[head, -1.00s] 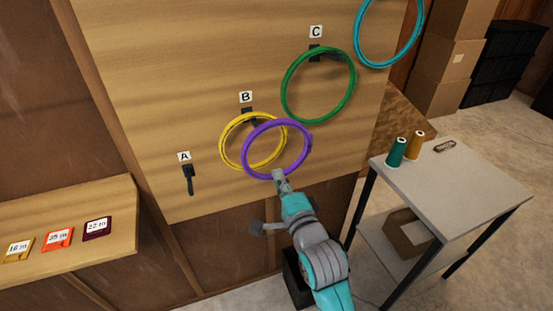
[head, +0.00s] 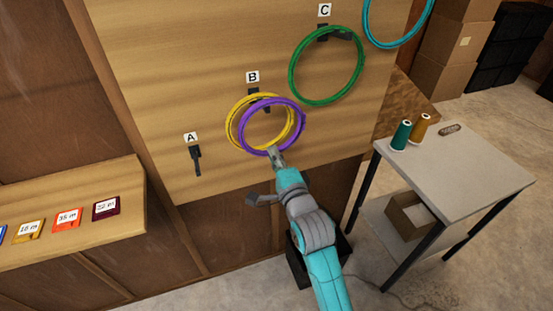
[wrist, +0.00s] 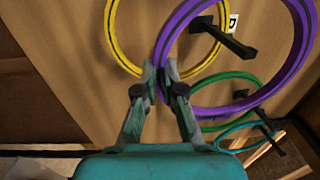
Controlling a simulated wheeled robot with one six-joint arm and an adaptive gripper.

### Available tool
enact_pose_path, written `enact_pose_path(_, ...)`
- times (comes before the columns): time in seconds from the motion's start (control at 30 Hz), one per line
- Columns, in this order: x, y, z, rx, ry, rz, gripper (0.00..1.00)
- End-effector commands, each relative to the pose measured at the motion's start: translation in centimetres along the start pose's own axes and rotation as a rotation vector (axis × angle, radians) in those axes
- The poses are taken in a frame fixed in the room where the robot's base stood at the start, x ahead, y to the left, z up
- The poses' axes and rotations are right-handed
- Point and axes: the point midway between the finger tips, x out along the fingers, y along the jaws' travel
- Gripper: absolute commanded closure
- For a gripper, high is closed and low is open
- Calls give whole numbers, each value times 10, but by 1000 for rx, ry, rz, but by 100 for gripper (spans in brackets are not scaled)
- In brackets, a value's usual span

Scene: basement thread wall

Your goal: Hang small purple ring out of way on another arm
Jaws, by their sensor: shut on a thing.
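My gripper (head: 275,153) is shut on the purple ring (head: 303,120), at its lower edge. The ring stands up in front of the board and overlaps the yellow ring (head: 229,122), which hangs on arm B (head: 255,93). In the wrist view the fingertips (wrist: 160,72) pinch the purple ring (wrist: 172,38) at its near side. Arm B (wrist: 228,38) shows through the purple ring's opening; I cannot tell whether the ring is around it. The green ring (head: 292,76) hangs on arm C (head: 324,34). Arm A (head: 196,157) is empty.
A cyan ring (head: 398,44) hangs at the upper right, cut by the frame. A grey table (head: 455,175) with green (head: 401,135) and amber (head: 421,128) thread cones stands at right. A shelf (head: 70,235) with number cards is at left.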

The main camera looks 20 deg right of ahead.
Motion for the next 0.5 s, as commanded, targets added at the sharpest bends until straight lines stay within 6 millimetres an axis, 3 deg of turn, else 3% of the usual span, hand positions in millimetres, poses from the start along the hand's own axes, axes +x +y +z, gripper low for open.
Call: enact_pose_path(0.5,48,9,0,0,0,-1,100)
